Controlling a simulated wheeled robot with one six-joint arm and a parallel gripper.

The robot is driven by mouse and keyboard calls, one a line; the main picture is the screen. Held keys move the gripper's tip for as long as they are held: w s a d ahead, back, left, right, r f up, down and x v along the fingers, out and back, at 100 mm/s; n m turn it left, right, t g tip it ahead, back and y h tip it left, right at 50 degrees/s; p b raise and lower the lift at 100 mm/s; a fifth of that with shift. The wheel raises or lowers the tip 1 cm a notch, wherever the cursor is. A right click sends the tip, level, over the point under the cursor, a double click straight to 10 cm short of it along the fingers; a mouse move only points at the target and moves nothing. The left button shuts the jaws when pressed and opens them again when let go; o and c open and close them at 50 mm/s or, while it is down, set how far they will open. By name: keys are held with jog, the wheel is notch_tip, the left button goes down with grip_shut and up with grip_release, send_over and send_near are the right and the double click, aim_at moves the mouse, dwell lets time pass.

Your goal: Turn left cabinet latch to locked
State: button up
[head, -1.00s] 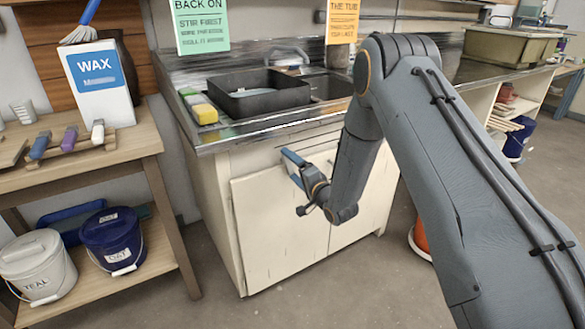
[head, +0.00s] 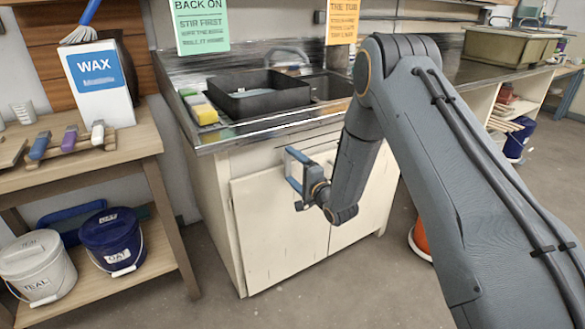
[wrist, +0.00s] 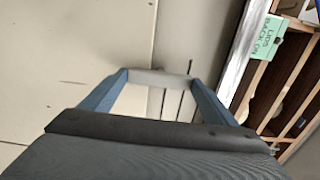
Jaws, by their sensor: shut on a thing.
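The left cabinet door (head: 278,235) is cream and stands closed under the sink. My gripper (head: 289,166) is at its upper part, below the counter edge. In the wrist view, its two blue fingers are shut on the ends of a pale grey bar, the left cabinet latch (wrist: 160,78). The bar spans straight from finger to finger. In the head view the latch is small and mostly hidden by the fingers. I cannot read from the frames whether it stands at locked.
The metal counter (head: 230,135) with a black tub (head: 260,98) overhangs just above my gripper. A wooden shelf with a wax box (head: 100,85) and buckets, one blue (head: 112,240), stands at left. An orange bucket (head: 420,240) is partly behind my arm. Floor in front is clear.

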jog(key=o, duration=0.9)
jog(key=shift+d, duration=0.2)
jog(key=shift+o, duration=0.7)
jog(key=shift+a, duration=0.1)
jog(key=v, duration=0.7)
jog(key=shift+s+d, duration=0.2)
jog(key=shift+s, duration=0.1)
